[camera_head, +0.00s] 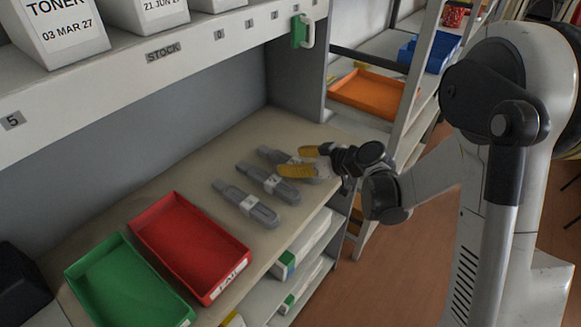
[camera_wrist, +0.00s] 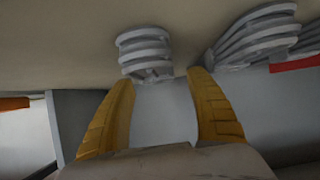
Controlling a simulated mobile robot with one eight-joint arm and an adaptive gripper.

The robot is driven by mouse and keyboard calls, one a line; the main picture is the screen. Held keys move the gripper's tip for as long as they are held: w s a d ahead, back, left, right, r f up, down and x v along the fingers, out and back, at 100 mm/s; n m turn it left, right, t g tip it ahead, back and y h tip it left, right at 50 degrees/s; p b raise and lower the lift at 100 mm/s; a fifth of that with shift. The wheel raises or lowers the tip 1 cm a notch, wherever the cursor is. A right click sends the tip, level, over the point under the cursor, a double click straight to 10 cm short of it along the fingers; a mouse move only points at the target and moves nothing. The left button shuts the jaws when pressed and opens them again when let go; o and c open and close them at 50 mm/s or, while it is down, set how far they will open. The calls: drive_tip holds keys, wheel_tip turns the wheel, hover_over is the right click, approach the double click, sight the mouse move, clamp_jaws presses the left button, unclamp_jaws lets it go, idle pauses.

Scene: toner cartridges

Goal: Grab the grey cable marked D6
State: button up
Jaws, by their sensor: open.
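Three grey bundled cables lie side by side on the beige shelf: one nearest the red tray (camera_head: 246,204), a middle cable (camera_head: 268,183), and a far cable (camera_head: 272,155) partly hidden by my gripper (camera_head: 297,160). Each of the nearer two has a pale label, too small to read, so I cannot tell which is D6. My gripper's yellow fingers are apart with nothing between them, at the far cable. In the wrist view my gripper (camera_wrist: 162,76) has one grey cable (camera_wrist: 145,48) just beyond the gap between its fingertips. Other grey cable (camera_wrist: 252,36) lies to the right.
A red tray (camera_head: 150,228) and a green tray (camera_head: 78,275) stand on the shelf at the lower left. An orange tray (camera_head: 370,93) sits on the rack beyond.

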drive_tip(key=x, duration=0.3)
drive_tip(key=shift+d+b, duration=0.1)
drive_tip(key=shift+b, duration=0.2)
drive_tip(key=c, duration=1.4)
drive_tip(key=shift+r, duration=0.15)
